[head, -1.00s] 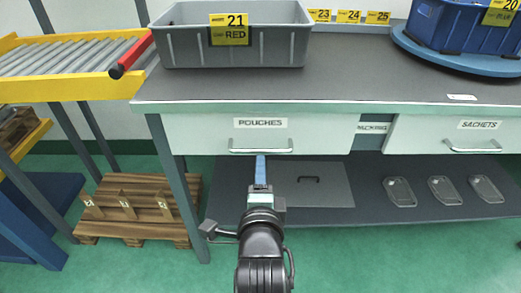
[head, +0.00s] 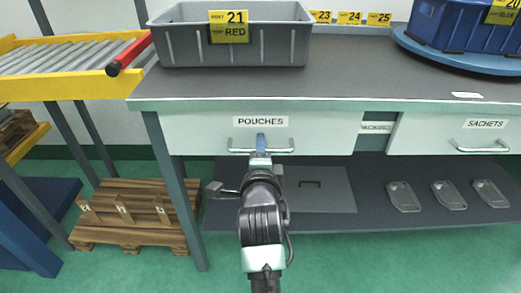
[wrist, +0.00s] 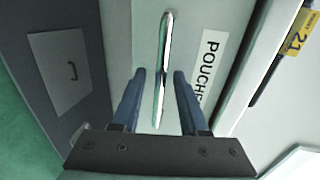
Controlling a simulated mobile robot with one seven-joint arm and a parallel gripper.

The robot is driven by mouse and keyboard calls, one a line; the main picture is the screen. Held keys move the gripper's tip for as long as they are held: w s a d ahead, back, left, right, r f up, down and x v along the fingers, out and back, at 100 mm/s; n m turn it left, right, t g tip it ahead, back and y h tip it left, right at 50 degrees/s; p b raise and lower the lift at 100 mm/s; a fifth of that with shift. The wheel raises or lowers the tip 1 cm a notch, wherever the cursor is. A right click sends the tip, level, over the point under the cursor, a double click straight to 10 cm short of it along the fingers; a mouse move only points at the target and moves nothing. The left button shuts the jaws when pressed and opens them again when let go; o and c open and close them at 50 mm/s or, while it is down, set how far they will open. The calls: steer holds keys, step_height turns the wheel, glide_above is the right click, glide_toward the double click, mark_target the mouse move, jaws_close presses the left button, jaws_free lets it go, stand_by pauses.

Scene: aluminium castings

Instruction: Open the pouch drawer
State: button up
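The pouch drawer (head: 310,138) is a pale front under the bench top, labelled POUCHES (head: 260,122); it looks shut, flush with the bench. Its bar handle (head: 283,150) is a thin metal bar below the label. My gripper (head: 261,141) is at the middle of the handle. In the wrist view, my gripper's two blue fingers (wrist: 156,75) are apart, with the handle (wrist: 161,75) running between them and a gap on each side. Whether the fingertips touch the drawer front is not clear.
A grey bin (head: 190,45) marked 21 RED stands on the bench (head: 360,75) above the drawer. The SACHETS drawer (head: 430,135) is to the right. A lower shelf (head: 375,205) holds several clear trays. A wooden pallet (head: 140,228) lies at the left.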

jaws_close()
stand_by(1.3)
